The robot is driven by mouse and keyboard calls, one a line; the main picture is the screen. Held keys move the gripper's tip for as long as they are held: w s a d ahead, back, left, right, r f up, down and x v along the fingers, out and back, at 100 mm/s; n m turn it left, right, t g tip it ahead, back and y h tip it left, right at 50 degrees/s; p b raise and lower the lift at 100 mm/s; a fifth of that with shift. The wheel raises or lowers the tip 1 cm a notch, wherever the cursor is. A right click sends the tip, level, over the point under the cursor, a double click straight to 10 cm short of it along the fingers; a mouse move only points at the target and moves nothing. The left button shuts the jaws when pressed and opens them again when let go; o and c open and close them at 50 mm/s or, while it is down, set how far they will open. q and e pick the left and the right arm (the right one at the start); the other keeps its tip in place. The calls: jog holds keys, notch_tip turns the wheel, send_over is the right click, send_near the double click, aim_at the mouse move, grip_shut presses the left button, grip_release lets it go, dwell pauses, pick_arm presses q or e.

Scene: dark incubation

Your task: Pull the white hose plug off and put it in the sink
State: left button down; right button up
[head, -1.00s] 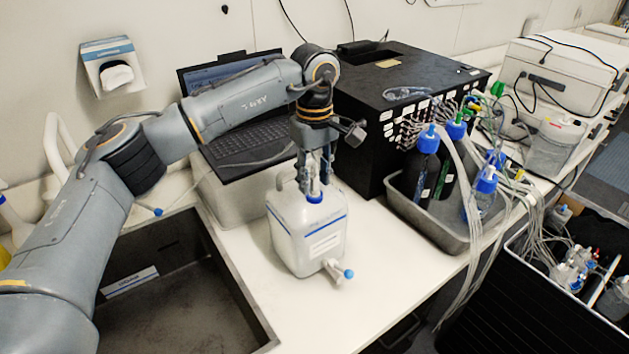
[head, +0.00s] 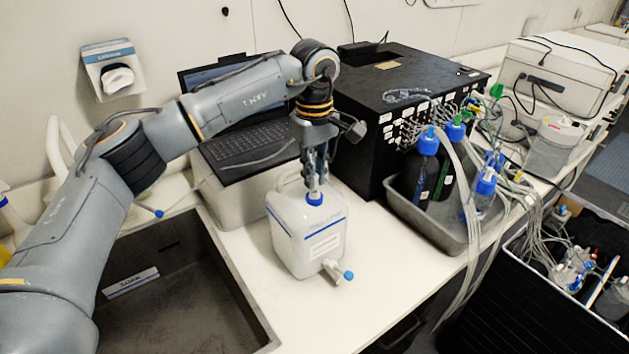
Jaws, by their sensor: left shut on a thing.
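A white jug (head: 308,243) with a blue line, a label and a blue neck cap (head: 314,198) stands upright on the white counter. A small spigot with a blue tip (head: 348,275) sticks out low at its front. My left gripper (head: 315,180) points down just above the neck cap and is shut on the white hose plug at the jug's top. The fingers mostly hide the plug. The sink (head: 236,285) is a dark grey basin left of the jug, with a small label on its inner wall. My right gripper is not in view.
An open laptop (head: 245,140) lies behind the jug. A black box (head: 400,80) with many tubes stands at the back right. A grey tray (head: 458,240) with blue-capped bottles is right of the jug. The counter between jug and sink is clear.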

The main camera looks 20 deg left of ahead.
pick_arm(q)
jog(key=shift+r+p, duration=1.35)
jog(key=shift+r, duration=0.95)
